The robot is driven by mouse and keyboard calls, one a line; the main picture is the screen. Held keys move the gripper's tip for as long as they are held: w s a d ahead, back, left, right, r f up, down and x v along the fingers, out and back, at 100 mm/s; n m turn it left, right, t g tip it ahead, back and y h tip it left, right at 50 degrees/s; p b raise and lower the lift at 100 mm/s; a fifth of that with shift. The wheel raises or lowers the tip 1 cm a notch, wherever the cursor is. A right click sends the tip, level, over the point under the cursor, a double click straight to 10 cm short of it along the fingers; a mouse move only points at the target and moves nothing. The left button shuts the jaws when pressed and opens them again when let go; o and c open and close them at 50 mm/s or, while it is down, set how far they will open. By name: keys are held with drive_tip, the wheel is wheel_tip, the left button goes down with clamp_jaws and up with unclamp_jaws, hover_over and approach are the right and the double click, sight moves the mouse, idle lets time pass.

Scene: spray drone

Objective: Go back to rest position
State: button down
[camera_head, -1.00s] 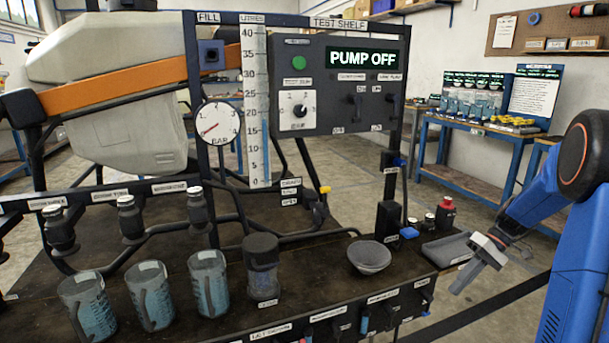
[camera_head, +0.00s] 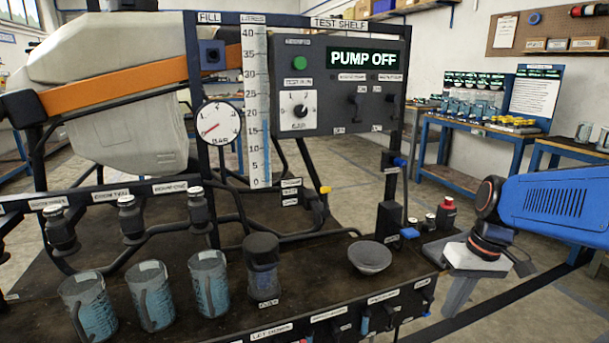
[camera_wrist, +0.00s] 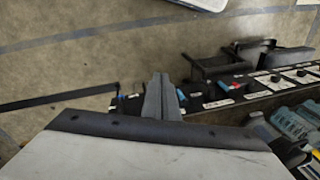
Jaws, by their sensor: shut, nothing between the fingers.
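My gripper (camera_head: 457,300) is at the right in the head view, beside the right end of the dark test bench (camera_head: 330,262). It points down and its fingers are shut with nothing held. In the wrist view the closed fingers (camera_wrist: 162,92) show above the floor, next to the bench's labelled front edge (camera_wrist: 215,104). They appear apart from the bench. My blue arm reaches in from the right edge of the head view.
The bench carries several blue-filled jugs (camera_head: 208,285), a dark-lidded jar (camera_head: 262,265), a grey bowl (camera_head: 369,257) and a red-capped bottle (camera_head: 446,213). The control panel (camera_head: 340,85) reads PUMP OFF. Blue tables (camera_head: 470,150) stand behind. Floor right of the bench is clear.

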drive_tip(key=s+a+m+t+h, duration=0.1)
drive_tip(key=s+t, duration=0.3)
drive_tip(key=s, duration=0.7)
drive_tip(key=shift+s+a+h, duration=0.3)
drive_tip(key=shift+a+h, duration=0.3)
drive_tip(key=shift+a, duration=0.25)
